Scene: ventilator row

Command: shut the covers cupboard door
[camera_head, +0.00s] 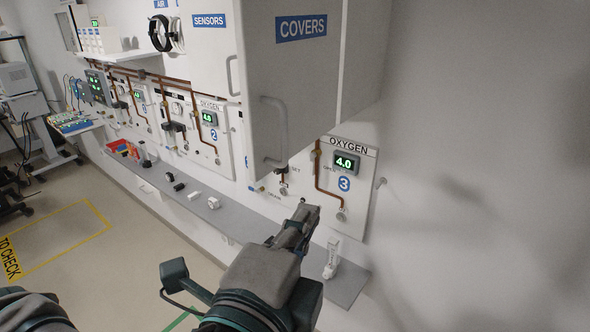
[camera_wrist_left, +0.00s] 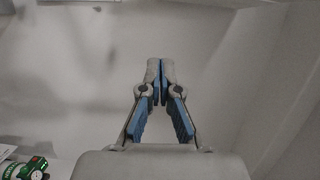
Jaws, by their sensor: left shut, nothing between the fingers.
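The covers cupboard door (camera_head: 290,85) is a white panel with a blue COVERS label and a grey bar handle (camera_head: 273,132) near its left edge. It stands open, angled out from the line of the wall cupboards, with its right edge by the cupboard side (camera_head: 364,60). The cupboard's inside is hidden behind it. My left gripper (camera_head: 304,212) is below the door, apart from it and from the handle. Its fingers are shut and empty; their tips meet in the left wrist view (camera_wrist_left: 160,72). The right gripper is not seen.
The sensors cupboard (camera_head: 205,45) is left of the door. Below, a grey wall shelf (camera_head: 235,218) holds small parts and a white item (camera_head: 332,258) near my left gripper. An oxygen panel (camera_head: 347,190) with pipe and fittings is behind. Bare wall lies to the right.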

